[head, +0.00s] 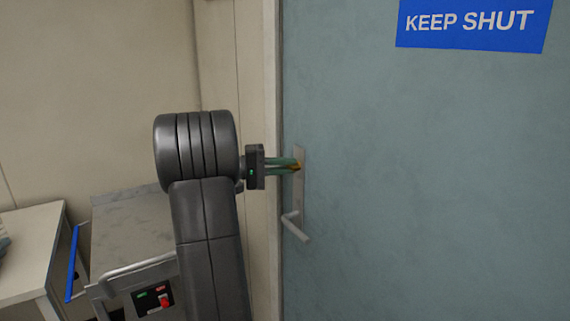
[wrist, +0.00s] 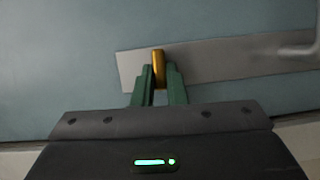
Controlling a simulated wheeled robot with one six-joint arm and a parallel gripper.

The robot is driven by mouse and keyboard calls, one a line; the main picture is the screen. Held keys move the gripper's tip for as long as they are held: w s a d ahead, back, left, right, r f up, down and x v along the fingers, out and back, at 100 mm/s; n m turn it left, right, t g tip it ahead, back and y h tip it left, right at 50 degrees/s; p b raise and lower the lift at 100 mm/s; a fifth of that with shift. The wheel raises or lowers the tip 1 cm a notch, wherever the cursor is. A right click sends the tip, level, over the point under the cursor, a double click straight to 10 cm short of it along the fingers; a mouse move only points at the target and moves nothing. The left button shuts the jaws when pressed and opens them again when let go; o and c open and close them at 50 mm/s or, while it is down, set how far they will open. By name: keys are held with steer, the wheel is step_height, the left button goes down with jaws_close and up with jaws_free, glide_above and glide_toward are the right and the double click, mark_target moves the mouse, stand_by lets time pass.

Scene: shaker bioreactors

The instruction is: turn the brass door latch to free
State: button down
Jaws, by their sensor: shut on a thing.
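The brass door latch (wrist: 158,66) stands on the pale metal door plate (wrist: 215,65) in the wrist view. My gripper (wrist: 159,84) has its green fingers on either side of the latch and is shut on it. In the head view my gripper (head: 298,166) reaches the upper part of the door plate (head: 300,190), and only a sliver of brass shows at the fingertips. The fingers hide much of the latch, and I cannot tell how far it is turned.
A lever handle (head: 295,227) sits below on the same plate. The blue-grey door (head: 420,190) appears closed and bears a blue KEEP SHUT sign (head: 472,24). A grey-topped cart (head: 130,232) with a control panel and a pale table (head: 28,245) stand at left.

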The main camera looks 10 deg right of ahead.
steer(key=shift+n, duration=0.4)
steer(key=c, duration=1.5)
jaws_free()
steer(key=shift+f, duration=0.1)
steer(key=shift+o, duration=0.2)
steer(key=a+b, duration=0.1)
steer(key=a, duration=1.3)
steer(key=shift+w, duration=0.3)
steer(key=shift+d, duration=0.1)
